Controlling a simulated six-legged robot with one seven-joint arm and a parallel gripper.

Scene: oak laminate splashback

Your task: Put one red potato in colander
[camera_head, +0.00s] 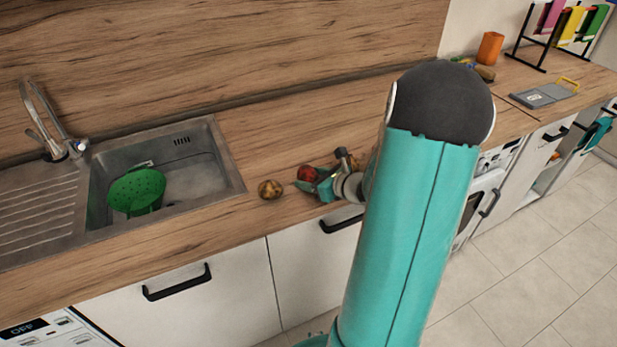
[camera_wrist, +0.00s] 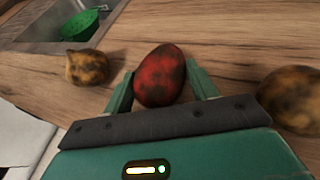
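A red potato (camera_wrist: 160,76) with dark patches is between the two fingers of my gripper (camera_wrist: 160,82) in the wrist view. The fingers lie close along both its sides; whether they press on it is unclear. In the head view the red potato (camera_head: 306,173) shows at the tip of my gripper (camera_head: 318,180), low over the counter. The green colander (camera_head: 137,191) is in the sink at the left, apart from the gripper; part of it shows in the wrist view (camera_wrist: 82,22).
A brown-yellow potato (camera_head: 270,189) lies on the counter between gripper and sink (camera_head: 228,170). Another mottled potato (camera_wrist: 292,98) is right of the gripper in the wrist view. The faucet (camera_head: 62,140) stands behind the sink. An orange cup (camera_head: 489,48) is far right.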

